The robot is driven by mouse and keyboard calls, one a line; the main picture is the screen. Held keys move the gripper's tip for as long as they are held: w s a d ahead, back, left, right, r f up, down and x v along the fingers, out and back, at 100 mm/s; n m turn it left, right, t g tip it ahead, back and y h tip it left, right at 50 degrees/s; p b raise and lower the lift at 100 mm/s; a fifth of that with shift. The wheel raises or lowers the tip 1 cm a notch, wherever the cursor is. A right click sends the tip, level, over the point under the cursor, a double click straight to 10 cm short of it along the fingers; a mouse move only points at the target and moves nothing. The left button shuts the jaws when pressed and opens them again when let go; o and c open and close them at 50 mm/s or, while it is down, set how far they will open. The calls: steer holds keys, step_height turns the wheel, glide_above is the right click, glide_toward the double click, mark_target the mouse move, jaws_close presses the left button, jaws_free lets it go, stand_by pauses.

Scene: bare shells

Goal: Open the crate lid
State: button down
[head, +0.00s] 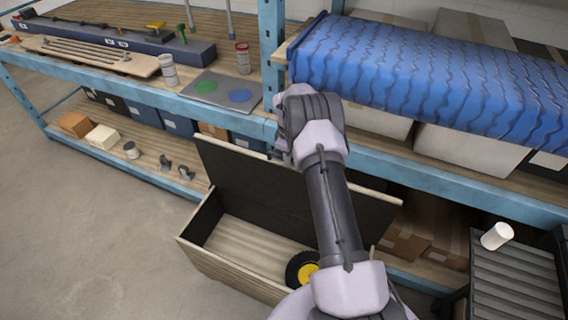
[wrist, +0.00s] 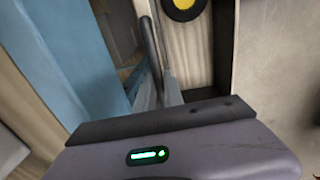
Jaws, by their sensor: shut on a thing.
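The wooden crate (head: 228,268) stands on the floor in front of the shelving. Its lid (head: 245,178) is raised, standing steeply up along the crate's back side with its dark inner face showing. The crate is open, and a black wheel with a yellow hub (head: 307,272) lies inside; part of it also shows at the top of the wrist view (wrist: 183,8). My arm crosses in front of the lid and hides part of it. In the wrist view my gripper (wrist: 163,70) is shut on the lid, whose edge is seen nearly end-on between the fingers.
The blue shelving (head: 245,122) is close behind the lid. A dark slatted stand (head: 515,285) with a white cup (head: 497,236) is at lower right. The floor (head: 90,240) at left is clear.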

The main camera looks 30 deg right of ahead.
steer(key=shift+d+f, duration=0.1)
stand_by(0.3)
steer(key=c, duration=1.5)
jaws_free()
steer(key=shift+w, duration=0.15)
steer(key=shift+o, duration=0.2)
steer(key=shift+r, duration=0.25)
step_height(320, 180, up, 4)
steer(key=shift+f+p, duration=0.25)
steer(key=shift+p, duration=0.4)
steer(key=s+a, duration=0.3)
steer(key=s, duration=0.4)
steer(key=s+a+r+p, duration=0.1)
steer(key=s+a, duration=0.2)
steer(key=s, duration=0.5)
